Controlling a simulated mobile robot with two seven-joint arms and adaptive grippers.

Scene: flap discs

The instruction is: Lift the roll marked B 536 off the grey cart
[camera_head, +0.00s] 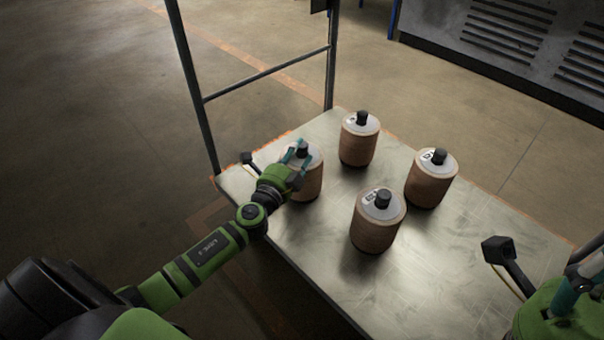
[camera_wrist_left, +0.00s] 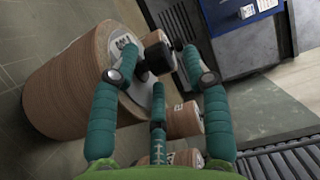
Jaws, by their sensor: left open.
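Several brown rolls with pale tops and black knobs stand upright on the grey cart (camera_head: 285,240). Their labels are too small to read surely, so I cannot tell which is B 536. My left gripper (camera_head: 299,151) is at the leftmost roll (camera_head: 313,180) and partly hides it. In the left wrist view, that roll (camera_wrist_left: 70,82) lies close at the left, with its black knob (camera_wrist_left: 157,52) between the spread teal fingers of the left gripper (camera_wrist_left: 160,62). The fingers are open; contact is unclear. My right gripper (camera_head: 565,290) is only partly seen at the lower right.
Other rolls stand at the back (camera_head: 358,143), at the right (camera_head: 430,183) and in front (camera_head: 377,228), with gaps between them. A dark metal frame (camera_head: 265,73) rises at the cart's far left end. The cart's front right surface is bare.

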